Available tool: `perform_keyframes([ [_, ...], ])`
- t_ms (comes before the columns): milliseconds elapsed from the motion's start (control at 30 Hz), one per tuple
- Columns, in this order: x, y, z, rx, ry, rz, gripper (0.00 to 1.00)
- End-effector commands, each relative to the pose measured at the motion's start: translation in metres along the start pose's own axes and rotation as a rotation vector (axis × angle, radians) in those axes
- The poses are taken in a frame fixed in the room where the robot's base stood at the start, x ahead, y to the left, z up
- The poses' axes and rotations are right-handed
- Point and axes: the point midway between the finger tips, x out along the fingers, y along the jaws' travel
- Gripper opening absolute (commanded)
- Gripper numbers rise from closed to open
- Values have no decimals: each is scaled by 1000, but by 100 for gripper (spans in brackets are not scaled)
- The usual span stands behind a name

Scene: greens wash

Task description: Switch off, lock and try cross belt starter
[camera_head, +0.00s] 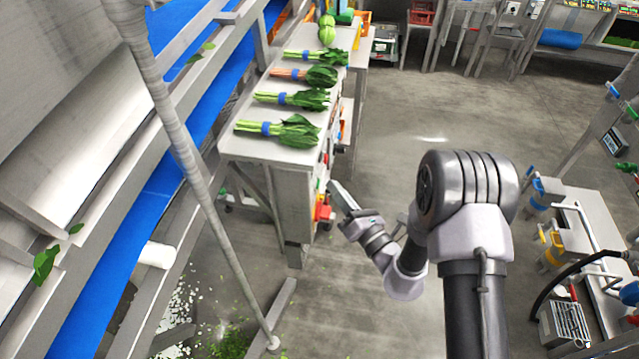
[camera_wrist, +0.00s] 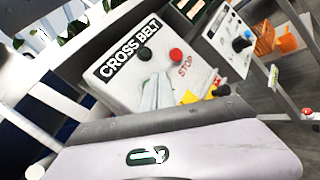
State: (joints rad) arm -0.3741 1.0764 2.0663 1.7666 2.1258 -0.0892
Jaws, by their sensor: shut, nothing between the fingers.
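The cross belt starter (camera_wrist: 120,82) is a light grey box with a black "CROSS BELT" label in the wrist view. A dark button (camera_wrist: 145,53) and a red button (camera_wrist: 176,54) marked STOP sit on its face. My gripper (camera_wrist: 157,88) is shut and empty in front of the lower face, below the buttons; I cannot tell whether it touches. Yellow and red parts (camera_wrist: 190,97) show at the box's lower right, partly hidden. In the head view my gripper (camera_head: 335,187) is beside the bench end, near a red part (camera_head: 323,213). No padlock can be made out.
Bunched greens (camera_head: 290,98) lie on the bench (camera_head: 235,150) beside a blue conveyor belt (camera_head: 110,270). Open floor (camera_head: 400,120) lies right of the bench.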

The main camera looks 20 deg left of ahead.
Motion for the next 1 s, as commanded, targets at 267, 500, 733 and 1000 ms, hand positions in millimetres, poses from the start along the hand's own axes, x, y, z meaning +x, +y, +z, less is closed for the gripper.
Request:
perform_keyframes([
  [267,0,0,0,0,0,0,0],
  [500,6,5,-4,0,1,1,0],
  [733,6,4,-4,0,0,0,0],
  [1000,7,5,-5,0,0,0,0],
])
